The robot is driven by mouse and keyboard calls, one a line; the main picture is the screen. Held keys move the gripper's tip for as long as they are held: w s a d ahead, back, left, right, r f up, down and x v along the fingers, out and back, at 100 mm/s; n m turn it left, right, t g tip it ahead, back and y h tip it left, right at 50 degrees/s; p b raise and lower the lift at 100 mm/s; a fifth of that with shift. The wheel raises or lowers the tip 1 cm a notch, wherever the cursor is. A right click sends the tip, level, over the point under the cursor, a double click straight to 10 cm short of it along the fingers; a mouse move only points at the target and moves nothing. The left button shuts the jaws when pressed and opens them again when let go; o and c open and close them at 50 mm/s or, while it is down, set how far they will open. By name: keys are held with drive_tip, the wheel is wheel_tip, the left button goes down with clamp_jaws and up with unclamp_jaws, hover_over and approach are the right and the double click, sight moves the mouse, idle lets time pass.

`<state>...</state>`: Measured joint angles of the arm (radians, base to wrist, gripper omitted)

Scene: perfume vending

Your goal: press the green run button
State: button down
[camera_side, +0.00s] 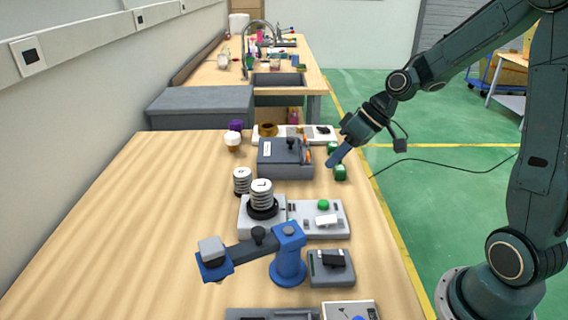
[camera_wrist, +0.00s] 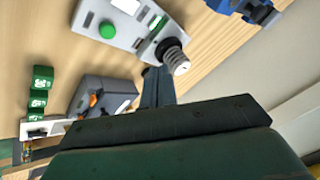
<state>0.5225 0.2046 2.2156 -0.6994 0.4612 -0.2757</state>
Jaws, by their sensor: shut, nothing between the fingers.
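The green round button (camera_side: 323,204) sits on a light grey control panel (camera_side: 301,224), beside a white rocker or plate. In the wrist view the green button (camera_wrist: 107,30) is at the upper left, on the same panel (camera_wrist: 88,15). My gripper (camera_side: 332,163) is shut and empty, pointing down and to the left. It is above the table, behind the button in the side view, and apart from it. In the wrist view my gripper (camera_wrist: 157,72) shows as dark narrow fingers, with the button off to their left. Nothing hides the button.
Green cubes (camera_side: 340,172) stand near my fingertips. A dark grey box (camera_side: 285,160) with a lever is to the left. A white coiled spring stack (camera_side: 262,195) stands left of the button. A blue lever device (camera_side: 289,258) is in front. The table's left side is clear.

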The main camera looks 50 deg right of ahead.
sight(328, 202)
drive_tip(key=shift+m+t+y, duration=0.3)
drive_tip(key=shift+t+y, duration=0.2)
drive_tip(key=shift+y, duration=0.4)
drive_tip(key=shift+w+d+f, duration=0.75)
drive_tip(key=shift+d+f, duration=0.05)
drive_tip(key=shift+f, duration=0.15)
drive_tip(key=shift+w+d+f, duration=0.75)
drive_tip(key=shift+d+f, duration=0.05)
drive_tip(key=shift+f, duration=0.15)
drive_tip(key=shift+f, duration=0.15)
drive_tip(key=shift+f, duration=4.25)
